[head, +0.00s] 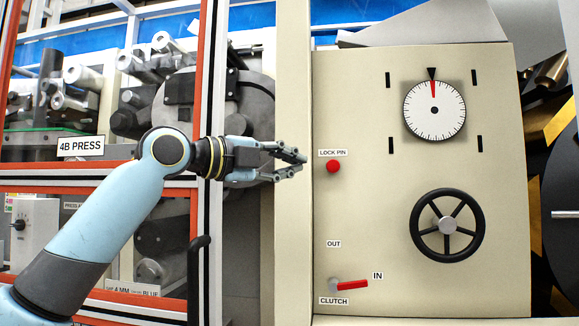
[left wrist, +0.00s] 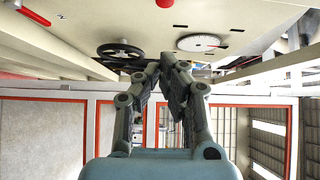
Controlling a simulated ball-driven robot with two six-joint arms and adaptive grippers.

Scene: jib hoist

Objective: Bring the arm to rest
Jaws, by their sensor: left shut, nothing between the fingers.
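The cream panel (head: 370,210) faces me with a red LOCK PIN knob (head: 333,166), a black handwheel (head: 447,225) and a white dial (head: 434,110) whose red needle points straight up at a black triangle. The red clutch lever (head: 350,284) lies towards the IN label. My left gripper (head: 302,164) is shut and empty, just left of the lock pin and apart from it. In the left wrist view, the gripper (left wrist: 168,62) shows with the lock pin (left wrist: 165,3) at the top edge, the handwheel (left wrist: 120,50) and the dial (left wrist: 202,43). My right gripper is out of view.
A red-framed glazed press cabinet (head: 205,100) labelled 4B PRESS stands at left, behind my left arm. A black handle (head: 198,275) juts from its lower right. Dark round machinery (head: 560,190) stands right of the panel. Bare panel surface lies between lock pin and handwheel.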

